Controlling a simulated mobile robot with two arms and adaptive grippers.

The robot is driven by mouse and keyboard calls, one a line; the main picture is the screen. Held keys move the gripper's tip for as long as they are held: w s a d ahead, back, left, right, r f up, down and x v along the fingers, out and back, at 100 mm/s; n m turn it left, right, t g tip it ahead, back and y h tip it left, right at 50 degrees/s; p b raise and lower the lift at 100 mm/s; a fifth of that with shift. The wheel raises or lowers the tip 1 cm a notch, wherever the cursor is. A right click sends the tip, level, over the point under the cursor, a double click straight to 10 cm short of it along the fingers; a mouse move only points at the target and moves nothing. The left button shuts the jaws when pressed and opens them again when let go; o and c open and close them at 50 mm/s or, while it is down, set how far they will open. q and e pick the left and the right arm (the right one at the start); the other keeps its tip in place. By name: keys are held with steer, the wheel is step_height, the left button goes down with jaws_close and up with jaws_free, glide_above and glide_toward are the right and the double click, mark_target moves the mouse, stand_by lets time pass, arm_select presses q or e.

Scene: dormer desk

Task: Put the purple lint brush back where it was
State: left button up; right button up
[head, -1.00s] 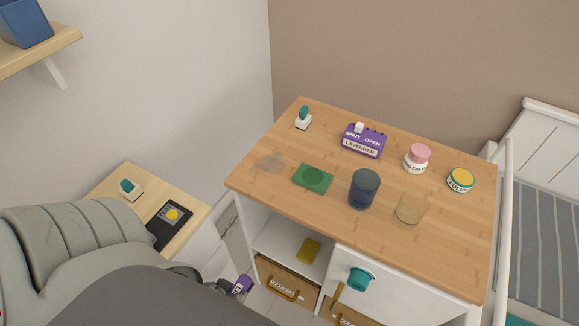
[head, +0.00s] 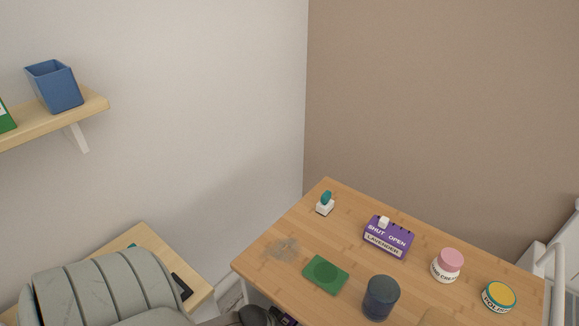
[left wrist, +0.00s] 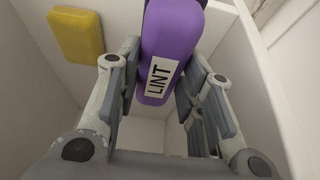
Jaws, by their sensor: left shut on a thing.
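The purple lint brush, with a white LINT label, is between the fingers of my left gripper (left wrist: 165,70) in the left wrist view, where its purple body (left wrist: 172,45) shows at the top middle. The gripper is shut on it. Most of the gripper is cut off there. My right gripper is in neither view.
White walls and a yellow block (left wrist: 76,35) surround the brush. A blue bin (head: 54,86) stands on the wall shelf.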

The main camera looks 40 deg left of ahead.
mark_target(288, 317)
arm_select(q)
steer(key=w, duration=0.4)
steer(key=shift+w+a, duration=0.25)
steer(key=shift+w, duration=0.5)
steer(key=f+b, duration=0.1)
steer(key=f, duration=0.2)
steer(key=shift+s, duration=0.2)
steer(key=shift+f, duration=0.25)
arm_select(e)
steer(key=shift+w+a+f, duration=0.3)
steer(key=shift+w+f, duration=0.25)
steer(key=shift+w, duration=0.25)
arm_select(q)
steer(key=shift+f, duration=0.1)
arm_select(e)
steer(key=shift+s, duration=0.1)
arm_select(q)
steer(key=o, duration=1.1)
